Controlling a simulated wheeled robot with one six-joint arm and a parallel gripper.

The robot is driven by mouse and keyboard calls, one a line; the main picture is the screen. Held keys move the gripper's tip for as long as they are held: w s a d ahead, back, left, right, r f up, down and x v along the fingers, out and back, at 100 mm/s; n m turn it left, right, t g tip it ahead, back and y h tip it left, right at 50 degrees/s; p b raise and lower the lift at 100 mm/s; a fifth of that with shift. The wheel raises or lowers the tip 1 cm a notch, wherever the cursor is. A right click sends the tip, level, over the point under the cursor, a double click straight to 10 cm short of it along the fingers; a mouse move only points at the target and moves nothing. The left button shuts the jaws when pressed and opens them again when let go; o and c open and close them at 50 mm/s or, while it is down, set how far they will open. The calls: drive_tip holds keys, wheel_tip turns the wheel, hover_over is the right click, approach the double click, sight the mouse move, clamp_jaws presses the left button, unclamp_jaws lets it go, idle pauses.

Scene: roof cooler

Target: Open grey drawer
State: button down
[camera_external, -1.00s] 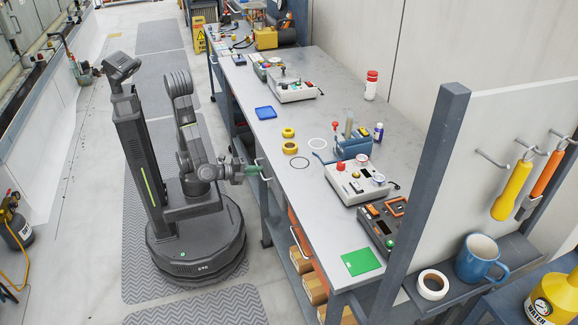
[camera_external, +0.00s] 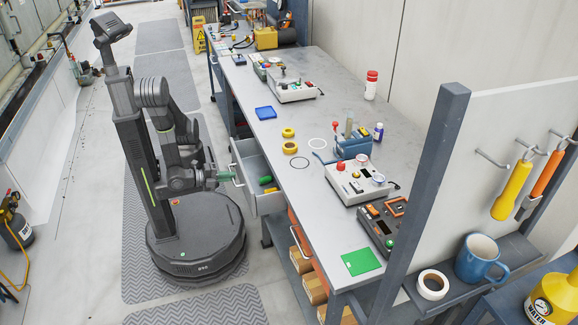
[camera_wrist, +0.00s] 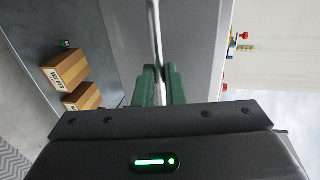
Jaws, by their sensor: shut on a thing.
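The grey drawer (camera_external: 268,200) is pulled out from under the workbench top in the external view, with green-handled things (camera_external: 267,183) lying inside it. My gripper (camera_external: 228,176) is at the drawer's front, shut on its handle (camera_external: 238,181). In the wrist view the green fingers (camera_wrist: 157,84) close around the thin, pale handle bar (camera_wrist: 154,30), beside the grey drawer front (camera_wrist: 188,45). The fingers hide part of the handle.
An orange drawer (camera_external: 300,240) and cardboard boxes (camera_external: 313,289) sit below. Open floor lies left of my base.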

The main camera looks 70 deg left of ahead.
drive_tip(key=f+p+v, duration=0.1)
drive_tip(key=p+v, duration=0.4)
drive_tip(key=v, duration=0.1)
drive_tip(key=shift+s+p, duration=0.15)
drive_tip(key=shift+p, duration=0.15)
drive_tip(key=shift+f, duration=0.1)
drive_tip(key=c, duration=1.5)
unclamp_jaws()
drive_tip(key=p+v, duration=0.1)
drive_tip(key=v, duration=1.2)
drive_tip(key=shift+s, duration=0.4)
